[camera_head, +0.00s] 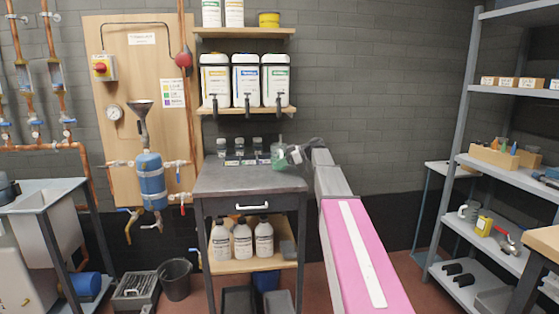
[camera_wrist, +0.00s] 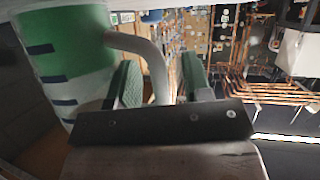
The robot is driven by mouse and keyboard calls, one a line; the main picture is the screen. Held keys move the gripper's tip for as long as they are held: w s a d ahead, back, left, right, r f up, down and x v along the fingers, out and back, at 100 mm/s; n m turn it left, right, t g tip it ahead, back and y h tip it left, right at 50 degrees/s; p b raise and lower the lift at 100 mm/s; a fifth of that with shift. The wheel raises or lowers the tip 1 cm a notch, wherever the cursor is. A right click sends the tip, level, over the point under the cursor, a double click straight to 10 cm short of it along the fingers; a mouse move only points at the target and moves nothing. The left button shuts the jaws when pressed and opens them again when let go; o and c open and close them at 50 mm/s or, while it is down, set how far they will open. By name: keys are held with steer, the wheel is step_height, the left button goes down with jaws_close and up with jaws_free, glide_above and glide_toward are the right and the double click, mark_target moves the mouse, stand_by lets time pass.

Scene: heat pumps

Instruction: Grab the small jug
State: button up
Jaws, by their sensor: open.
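The small jug (camera_head: 277,157) is on the dark bench at its back right, a pale clear vessel with green in it. In the wrist view the jug (camera_wrist: 65,65) fills the left side, pale and green with dark marks on its side. Its pale curved handle (camera_wrist: 150,58) reaches into the space between my fingers. My gripper (camera_head: 293,155) is at the jug's right side. In the wrist view my gripper (camera_wrist: 160,84) shows two green-padded fingers apart, one on each side of the handle. I cannot tell whether either pad touches it.
The dark bench (camera_head: 240,181) has several small bottles (camera_head: 239,147) at its back, left of the jug. A shelf with white canisters (camera_head: 246,80) hangs above. White bottles (camera_head: 242,240) stand on the lower shelf. A grey rack (camera_head: 490,164) stands at the right.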

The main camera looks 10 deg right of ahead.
jaws_close()
steer(key=shift+r, duration=0.2)
